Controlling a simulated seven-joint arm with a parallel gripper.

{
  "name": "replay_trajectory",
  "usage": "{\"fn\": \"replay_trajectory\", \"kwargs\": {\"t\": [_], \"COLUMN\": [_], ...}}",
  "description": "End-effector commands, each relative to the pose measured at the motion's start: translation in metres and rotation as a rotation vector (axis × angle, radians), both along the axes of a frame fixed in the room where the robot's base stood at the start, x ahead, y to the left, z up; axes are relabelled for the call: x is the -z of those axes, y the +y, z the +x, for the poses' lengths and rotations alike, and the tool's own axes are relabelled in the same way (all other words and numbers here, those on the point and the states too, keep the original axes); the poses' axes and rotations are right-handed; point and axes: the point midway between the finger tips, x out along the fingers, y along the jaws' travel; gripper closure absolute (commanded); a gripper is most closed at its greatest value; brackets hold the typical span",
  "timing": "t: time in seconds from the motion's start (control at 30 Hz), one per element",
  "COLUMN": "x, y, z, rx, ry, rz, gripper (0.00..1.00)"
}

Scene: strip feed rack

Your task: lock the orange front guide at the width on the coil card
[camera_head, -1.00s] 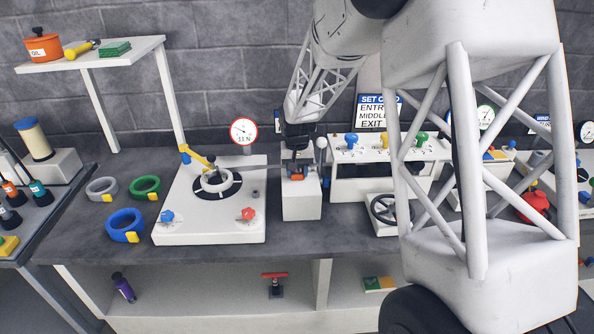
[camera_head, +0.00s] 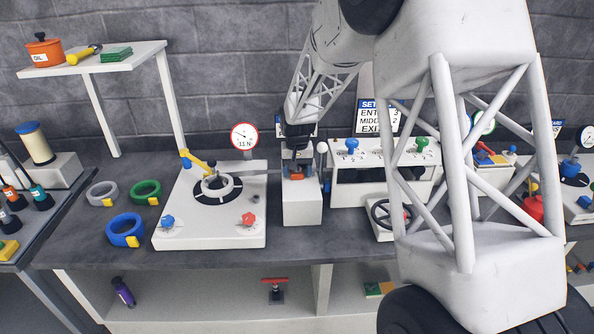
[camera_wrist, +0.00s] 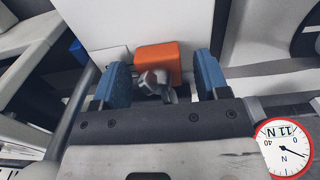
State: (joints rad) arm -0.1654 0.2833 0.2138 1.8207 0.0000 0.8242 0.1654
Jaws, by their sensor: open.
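The orange front guide (camera_wrist: 158,61) shows in the wrist view just beyond my open gripper (camera_wrist: 165,82), between the lines of its two blue fingers. A grey metal knob or screw (camera_wrist: 155,80) sits on the near side of the guide, between the fingers; I cannot tell whether they touch it. In the head view the guide (camera_head: 297,176) is a small orange patch on the white guide block (camera_head: 302,207). My gripper (camera_head: 298,158) is over the back of that block, partly hidden. The coil card's width is not readable in either view.
A white unwinder plate (camera_head: 185,232) with a dial reading 11 N (camera_head: 244,136) stands to the left. A white-ball lever (camera_head: 322,147) is beside the block. A panel with coloured knobs (camera_head: 385,150) and a handwheel (camera_head: 388,212) are to the right. The sign (camera_head: 378,118) is partly covered by my arm.

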Motion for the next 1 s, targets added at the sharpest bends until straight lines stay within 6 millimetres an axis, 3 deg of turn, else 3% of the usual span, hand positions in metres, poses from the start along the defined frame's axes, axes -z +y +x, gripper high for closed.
{"fn": "replay_trajectory", "kwargs": {"t": [0.27,0.7,1.0], "x": [-0.010,-0.062,-0.078], "y": [0.000,0.000,0.000], "z": [0.000,0.000,0.000], "rx": [0.000,0.000,0.000], "ry": [-0.002,-0.003,0.000], "rz": [0.000,0.000,0.000], "gripper": [0.32,0.32,0.32]}}
